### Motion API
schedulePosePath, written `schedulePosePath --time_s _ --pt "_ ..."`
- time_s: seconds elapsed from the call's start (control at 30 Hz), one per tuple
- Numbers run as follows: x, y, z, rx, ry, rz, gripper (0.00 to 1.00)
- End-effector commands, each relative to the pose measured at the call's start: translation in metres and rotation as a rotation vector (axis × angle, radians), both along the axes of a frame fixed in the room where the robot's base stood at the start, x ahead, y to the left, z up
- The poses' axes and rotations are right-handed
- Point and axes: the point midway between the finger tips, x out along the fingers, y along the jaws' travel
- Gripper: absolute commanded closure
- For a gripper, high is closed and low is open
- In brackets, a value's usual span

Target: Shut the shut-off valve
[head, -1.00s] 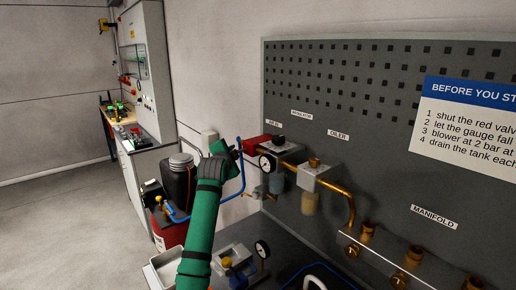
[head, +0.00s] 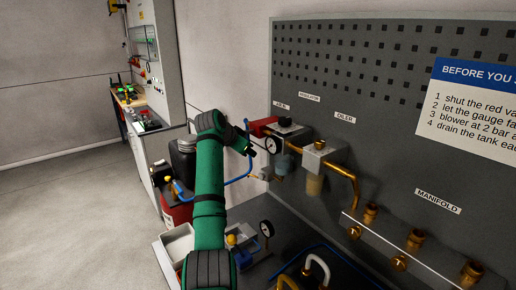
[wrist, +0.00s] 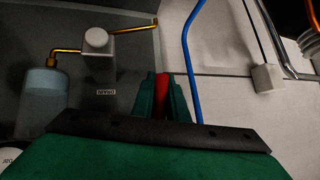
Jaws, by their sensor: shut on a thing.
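The shut-off valve's red handle (head: 262,127) shows at the left end of the pipework on the grey panel, by the AIR IN label. In the wrist view the red handle (wrist: 162,96) stands between the green fingers. My gripper (wrist: 162,80) is shut on it. In the head view my gripper (head: 249,148) is dark and sits just left of the regulator gauge (head: 273,144); its fingertips are hard to make out there. The valve body is mostly hidden. A blue hose (head: 239,180) runs close to my gripper.
The regulator (head: 287,128) and oiler (head: 320,155) are close on the right. Brass manifold outlets (head: 415,240) are lower right. A dark container (head: 182,160) and a small gauge (head: 266,228) stand near my arm. Open floor lies at the left.

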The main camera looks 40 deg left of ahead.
Motion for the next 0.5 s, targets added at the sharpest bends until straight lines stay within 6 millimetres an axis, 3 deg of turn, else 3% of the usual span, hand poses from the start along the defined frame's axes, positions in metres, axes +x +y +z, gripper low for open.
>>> schedulePosePath --time_s 0.5 --pt "-0.011 -0.010 -0.005 -0.201 0.059 0.011 1.00"
